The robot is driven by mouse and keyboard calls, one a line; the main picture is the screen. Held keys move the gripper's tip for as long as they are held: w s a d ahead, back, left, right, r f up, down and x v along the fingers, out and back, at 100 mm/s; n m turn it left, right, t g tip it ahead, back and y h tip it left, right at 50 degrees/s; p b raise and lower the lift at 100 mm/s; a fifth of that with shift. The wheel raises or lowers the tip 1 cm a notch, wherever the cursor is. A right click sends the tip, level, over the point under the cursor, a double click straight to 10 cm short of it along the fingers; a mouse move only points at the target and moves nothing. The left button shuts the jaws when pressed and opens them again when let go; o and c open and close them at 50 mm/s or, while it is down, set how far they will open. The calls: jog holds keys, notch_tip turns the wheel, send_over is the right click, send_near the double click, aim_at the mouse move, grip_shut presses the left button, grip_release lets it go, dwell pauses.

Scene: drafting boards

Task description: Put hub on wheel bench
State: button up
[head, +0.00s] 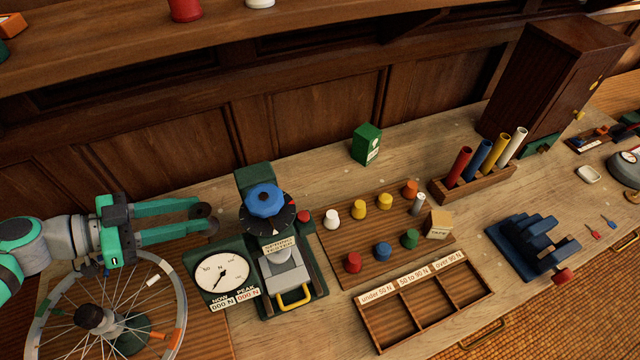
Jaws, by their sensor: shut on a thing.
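My gripper (207,219) is at the left of the head view, its two long green fingers reaching right, beside the green dial device. Its fingertips are close together on a small dark thing, too small and dark to name; I cannot tell whether it is the hub. Below my gripper, a spoked wheel (157,271) lies at the lower left, with coloured pieces on its rim and spokes. A grey and dark cylinder (95,319) stands at the wheel's middle. My arm hides part of the wheel's far side.
The dial device (310,268) with a blue knob stands just right of my gripper. A wooden peg board (342,263) with coloured knobs, a sorting tray (437,331), a tube rack (474,187) and a blue stepped block (529,246) stand further right. A green box (366,144) stands behind.

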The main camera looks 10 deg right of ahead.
jog(key=shift+f, duration=0.2)
jog(key=shift+w+a+f, duration=0.1)
jog(key=shift+w+f, duration=1.6)
jog(key=shift+w, duration=0.65)
jog(key=shift+w+f, duration=1.75)
jog(key=shift+w, duration=0.6)
jog(key=shift+w+a+f, duration=0.1)
jog(key=shift+w+f, duration=1.6)
jog(key=shift+w, duration=0.65)
jog(key=shift+f, duration=1.3)
jog(key=shift+f, duration=0.15)
jog(key=o, duration=1.1)
